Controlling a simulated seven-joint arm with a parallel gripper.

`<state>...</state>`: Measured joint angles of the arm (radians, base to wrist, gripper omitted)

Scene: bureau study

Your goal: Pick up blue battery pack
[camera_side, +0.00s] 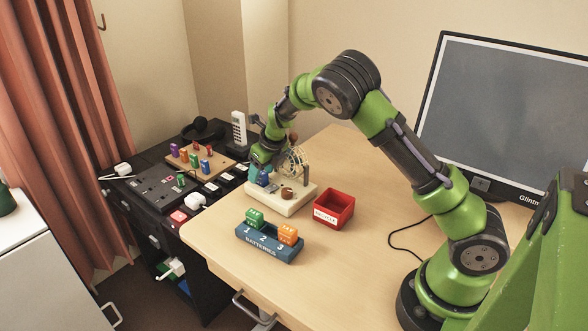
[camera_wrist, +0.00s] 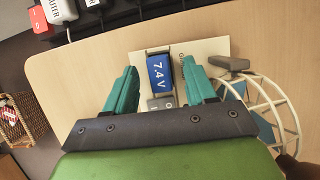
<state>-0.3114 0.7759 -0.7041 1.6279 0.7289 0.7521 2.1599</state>
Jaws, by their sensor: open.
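The blue battery pack (camera_wrist: 159,72), marked "7.4 V", sits on a pale base (camera_wrist: 207,47) in the wrist view. The base also shows in the side view (camera_side: 290,205). My gripper (camera_wrist: 159,66) is open, with one teal finger on each side of the pack. In the side view my gripper (camera_side: 260,177) is low over the left end of the base and partly hides the pack.
A wire wheel (camera_wrist: 275,108) stands right beside my gripper. A blue "BATTERIES" tray (camera_side: 268,244) holds a green block (camera_side: 255,217) and an orange block (camera_side: 288,234), with slot 2 between them empty. A red bin (camera_side: 334,208) stands right of the base.

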